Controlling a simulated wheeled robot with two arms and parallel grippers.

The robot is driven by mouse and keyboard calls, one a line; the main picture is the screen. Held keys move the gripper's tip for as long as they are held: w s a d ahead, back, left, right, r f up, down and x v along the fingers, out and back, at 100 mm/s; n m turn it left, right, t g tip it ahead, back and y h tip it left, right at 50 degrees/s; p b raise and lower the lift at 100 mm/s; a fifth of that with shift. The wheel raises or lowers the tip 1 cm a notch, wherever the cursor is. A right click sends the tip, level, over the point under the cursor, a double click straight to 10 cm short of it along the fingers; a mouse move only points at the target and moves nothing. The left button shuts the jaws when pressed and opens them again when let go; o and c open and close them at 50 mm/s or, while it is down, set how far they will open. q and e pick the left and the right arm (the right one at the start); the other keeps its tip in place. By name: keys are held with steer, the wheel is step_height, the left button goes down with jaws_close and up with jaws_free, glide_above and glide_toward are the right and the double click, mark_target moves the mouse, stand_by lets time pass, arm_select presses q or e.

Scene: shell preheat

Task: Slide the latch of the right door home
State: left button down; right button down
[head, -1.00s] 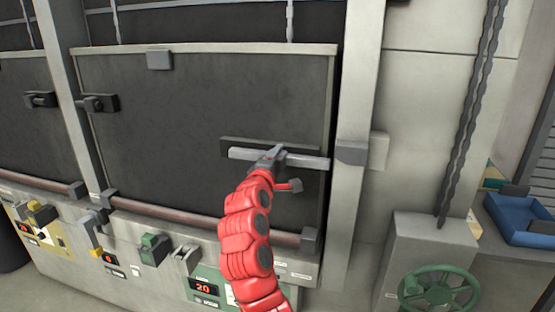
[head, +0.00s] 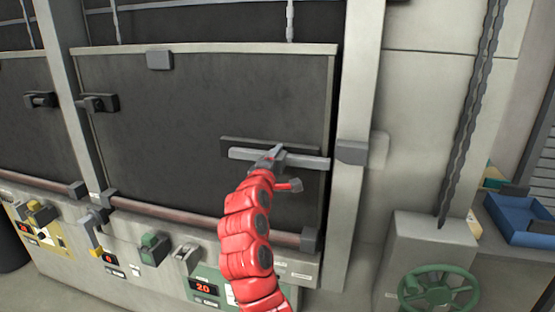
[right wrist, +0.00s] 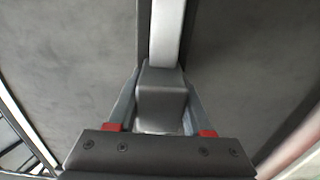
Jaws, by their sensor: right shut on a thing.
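The right door (head: 200,100) is a large dark panel in a pale frame, and it looks shut. Its latch is a light grey bar (head: 308,161) lying across a dark backing plate (head: 228,143). The bar's right end is near the door's right edge, just short of the grey keeper (head: 353,152) on the frame post. A small gap seems to show between them. My right gripper (head: 270,157) is at the middle of the bar. In the right wrist view its fingers (right wrist: 160,112) are shut on the latch's grey block handle (right wrist: 160,85). My left gripper is not in view.
A pipe-like rail (head: 170,218) runs along the door's bottom. Below it is a control panel with a red display (head: 203,288) and a green switch (head: 152,249). A green handwheel (head: 438,290), a hanging chain (head: 468,120) and a blue tray (head: 520,222) are at the right.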

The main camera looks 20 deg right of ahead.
mark_target(303, 164)
steer(key=shift+f, duration=0.1)
steer(key=s+d, duration=0.1)
steer(key=d, duration=0.1)
steer(key=s+d+p, duration=0.1)
steer(key=s+d, duration=0.1)
steer(key=d, duration=0.1)
steer(key=shift+s+d+p, duration=0.3)
steer(key=shift+s+p, duration=0.05)
steer(key=shift+s, duration=0.05)
steer(key=c, duration=0.8)
jaws_free()
steer(key=o, duration=0.5)
steer(key=shift+s+d, duration=0.1)
steer(key=shift+d, duration=0.05)
